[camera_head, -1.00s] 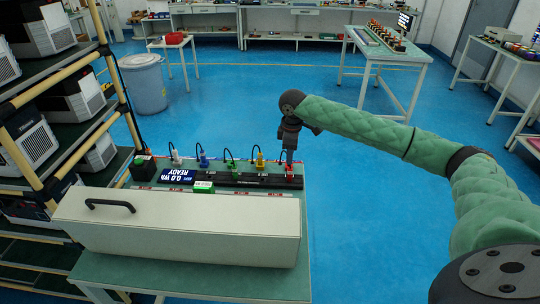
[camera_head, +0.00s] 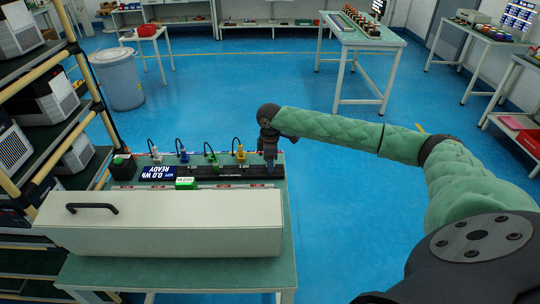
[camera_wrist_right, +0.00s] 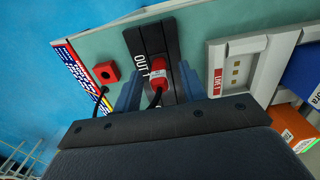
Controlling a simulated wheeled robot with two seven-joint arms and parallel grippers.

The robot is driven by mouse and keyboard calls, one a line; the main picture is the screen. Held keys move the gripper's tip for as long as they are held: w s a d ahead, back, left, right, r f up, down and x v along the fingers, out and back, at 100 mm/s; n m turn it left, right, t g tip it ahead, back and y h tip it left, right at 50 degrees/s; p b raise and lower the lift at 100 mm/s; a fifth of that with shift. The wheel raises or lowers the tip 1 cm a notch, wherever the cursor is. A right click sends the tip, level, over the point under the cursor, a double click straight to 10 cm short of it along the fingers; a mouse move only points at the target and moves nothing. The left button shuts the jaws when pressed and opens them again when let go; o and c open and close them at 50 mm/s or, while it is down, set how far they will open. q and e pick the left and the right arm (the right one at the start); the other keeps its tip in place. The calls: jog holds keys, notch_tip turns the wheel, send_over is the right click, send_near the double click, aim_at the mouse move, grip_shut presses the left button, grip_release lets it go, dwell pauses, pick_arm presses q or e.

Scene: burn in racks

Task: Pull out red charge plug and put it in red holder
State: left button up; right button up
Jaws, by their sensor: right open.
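The red charge plug (camera_wrist_right: 161,76) sits in the black strip (camera_wrist_right: 146,42) at the slot marked OUT 1 in the right wrist view. Its dark cable curves toward the gripper. My right gripper (camera_wrist_right: 158,88) is open, with one blue-grey finger on each side of the plug. I cannot tell whether the fingers touch it. The red holder (camera_wrist_right: 106,72), a small red block with a dark hole, stands left of the strip. In the head view my right gripper (camera_head: 269,172) is down at the strip's right end and hides the red plug. My left gripper is not in view.
A long white case (camera_head: 160,232) with a black handle fills the table's front. A shelf rack (camera_head: 75,125) stands at left. The floor right of the table is clear.

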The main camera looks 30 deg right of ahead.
jog(key=shift+f, duration=0.15)
grip_shut()
dwell(0.4)
jog(key=shift+r+p, duration=0.85)
jog(key=shift+p, duration=0.25)
dwell(1.5)
jog(key=shift+r+p, duration=1)
jog(key=shift+p, duration=0.1)
